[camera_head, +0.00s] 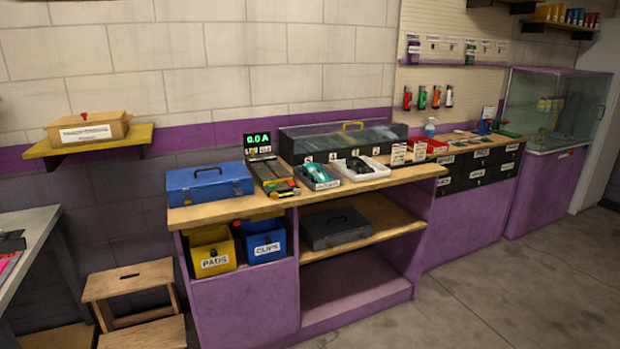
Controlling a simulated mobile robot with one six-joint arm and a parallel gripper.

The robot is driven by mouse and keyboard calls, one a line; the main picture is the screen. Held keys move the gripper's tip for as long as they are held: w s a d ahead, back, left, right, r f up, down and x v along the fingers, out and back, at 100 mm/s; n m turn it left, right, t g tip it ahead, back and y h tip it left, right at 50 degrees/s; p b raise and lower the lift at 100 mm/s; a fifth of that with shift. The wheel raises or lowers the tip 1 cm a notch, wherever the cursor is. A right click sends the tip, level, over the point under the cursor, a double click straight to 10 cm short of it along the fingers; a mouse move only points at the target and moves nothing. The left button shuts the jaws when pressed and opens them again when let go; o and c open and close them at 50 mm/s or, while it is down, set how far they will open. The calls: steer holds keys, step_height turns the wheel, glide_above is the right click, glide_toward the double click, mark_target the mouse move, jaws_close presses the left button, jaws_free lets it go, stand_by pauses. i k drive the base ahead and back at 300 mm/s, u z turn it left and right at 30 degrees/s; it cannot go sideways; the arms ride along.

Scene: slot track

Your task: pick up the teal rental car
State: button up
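A small teal car (319,171) lies in a grey tray (317,186) with a front label too small to read. The tray sits on the wooden top of the purple counter, near its front edge. Just right of it, a dark car-like item (358,165) lies in a white tray (378,174). My gripper is not in view.
A blue toolbox (208,185) and a device with a lit "0.0 A" display (258,146) stand left of the trays. A low glass case (345,136) stands behind them. A wooden step stool (130,283) stands on the floor at left. The floor at front right is clear.

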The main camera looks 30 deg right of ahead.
mark_target(317, 174)
steer(key=z, duration=0.05)
steer(key=i, duration=1)
steer(key=u, duration=0.15)
steer(key=k, duration=0.95)
steer(key=z, duration=0.15)
steer(key=i, duration=0.5)
